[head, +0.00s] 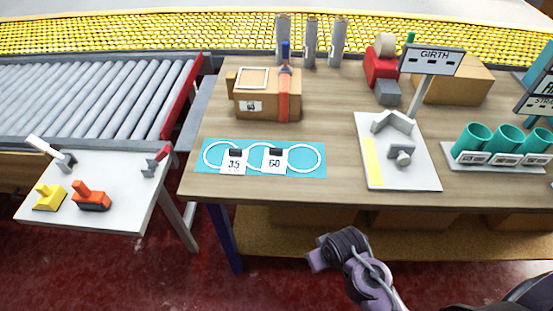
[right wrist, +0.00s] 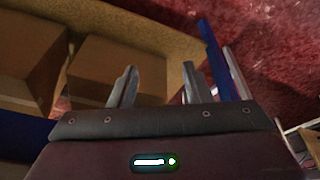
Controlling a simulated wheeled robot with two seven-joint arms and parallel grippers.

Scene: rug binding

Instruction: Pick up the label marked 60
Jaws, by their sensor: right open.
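The label marked 60 (head: 275,161) is a small white card with a black tab at its top. It lies on a blue mat (head: 313,173) with white ring outlines, near the front edge of the wooden table. A similar label marked 35 (head: 234,162) lies to its left on the mat. My right gripper (right wrist: 157,88) is open and empty in the right wrist view, its two fingers apart. In the head view my right arm is low in front of the table, well apart from the label; its fingertips are hard to make out there. My left gripper is out of view.
A cardboard box (head: 272,106) stands behind the mat. A white board (head: 414,180) with a grey fixture and GIRTH sign (head: 432,61) is to the right. Teal cups (head: 472,138) stand further right. Boxes (right wrist: 112,72) sit on the shelf below the tabletop.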

